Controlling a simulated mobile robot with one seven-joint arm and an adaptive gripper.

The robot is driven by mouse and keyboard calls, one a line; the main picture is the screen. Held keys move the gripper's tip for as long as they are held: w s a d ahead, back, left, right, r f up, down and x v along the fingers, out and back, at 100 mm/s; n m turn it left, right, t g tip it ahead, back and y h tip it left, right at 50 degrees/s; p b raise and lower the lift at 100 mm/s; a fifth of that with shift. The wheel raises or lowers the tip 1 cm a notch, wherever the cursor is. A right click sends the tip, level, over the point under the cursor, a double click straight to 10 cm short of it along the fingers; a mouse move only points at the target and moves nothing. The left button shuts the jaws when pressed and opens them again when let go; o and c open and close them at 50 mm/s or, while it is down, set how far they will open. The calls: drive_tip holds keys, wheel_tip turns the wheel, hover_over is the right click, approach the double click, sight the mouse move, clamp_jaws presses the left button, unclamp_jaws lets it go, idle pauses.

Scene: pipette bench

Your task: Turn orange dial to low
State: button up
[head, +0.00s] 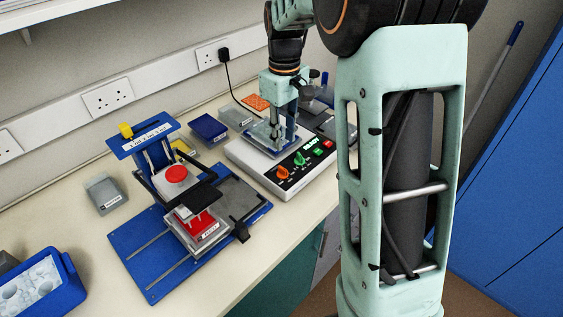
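The orange dial (283,173) sits on the black front panel of a white bench device (246,160), at the panel's left end. My gripper (277,148) points down over the device's top, just behind the dials and apart from the orange dial in the picture. Its fingertips are small and partly merge with the blue-grey parts there, so I cannot tell how far they are apart.
A blue-based press (140,262) with a red knob stands left of the device. Blue, grey and orange boxes (208,128) line the back. A blue ice bucket (62,287) is at lower left. The bench in front of the dials is clear.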

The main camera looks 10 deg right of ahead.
sight(284, 169)
wheel_tip(284, 169, down, 10)
drive_tip(key=shift+f+p, duration=0.25)
drive_tip(key=shift+p, duration=0.15)
clamp_jaws()
